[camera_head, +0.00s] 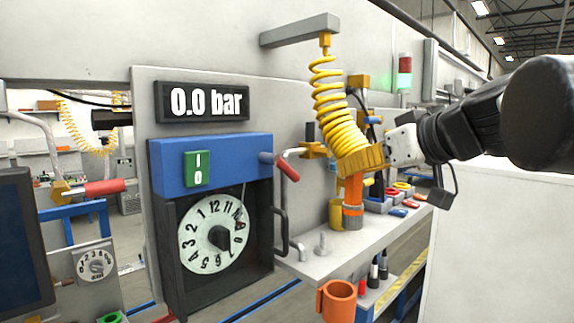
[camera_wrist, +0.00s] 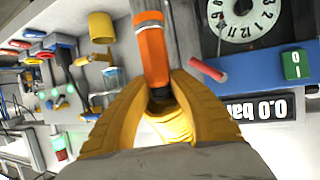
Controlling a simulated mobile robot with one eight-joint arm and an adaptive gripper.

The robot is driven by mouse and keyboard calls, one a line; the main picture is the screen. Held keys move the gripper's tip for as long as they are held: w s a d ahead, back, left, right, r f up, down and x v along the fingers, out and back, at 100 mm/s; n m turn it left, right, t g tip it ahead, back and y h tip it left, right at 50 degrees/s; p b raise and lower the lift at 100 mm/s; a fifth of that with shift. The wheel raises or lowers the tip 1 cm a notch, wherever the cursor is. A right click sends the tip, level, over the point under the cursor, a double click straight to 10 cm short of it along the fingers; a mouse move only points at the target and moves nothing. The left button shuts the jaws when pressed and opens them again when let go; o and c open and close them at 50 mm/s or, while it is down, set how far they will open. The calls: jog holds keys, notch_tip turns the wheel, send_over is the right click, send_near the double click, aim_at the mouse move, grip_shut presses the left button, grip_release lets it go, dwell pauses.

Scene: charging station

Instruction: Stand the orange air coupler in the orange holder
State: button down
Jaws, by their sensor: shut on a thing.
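The orange air coupler (camera_head: 353,190) hangs nearly upright below my gripper, with a banded grey lower end. It also shows in the wrist view (camera_wrist: 153,55), between the yellow fingers. My gripper (camera_head: 360,168) is shut on its upper part, and the finger tips (camera_wrist: 162,88) press on both sides. A yellow coiled hose (camera_head: 338,110) runs down to the grip from a grey overhead arm. The orange holder (camera_head: 337,302) is an open cup at the shelf's front edge, lower and slightly left of the coupler. The coupler is apart from it. The holder is not clearly visible in the wrist view.
A grey shelf (camera_head: 325,262) lies under the coupler, with a metal post (camera_head: 321,246) on it. A yellow cup (camera_head: 335,214) stands just behind the coupler. A red-handled valve (camera_head: 287,168) and a dial panel (camera_head: 212,235) are to the left. Coloured parts sit farther back.

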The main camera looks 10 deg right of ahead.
notch_tip(320, 180, down, 18)
jog(key=a+b, duration=0.1)
jog(key=b, duration=1)
jog(key=shift+a+f, duration=0.2)
jog(key=shift+a, duration=0.05)
dwell(0.9)
dwell(0.3)
jog(key=c, duration=1.2)
grip_release()
jog(key=v, duration=1.2)
jog(key=shift+d+f, duration=0.1)
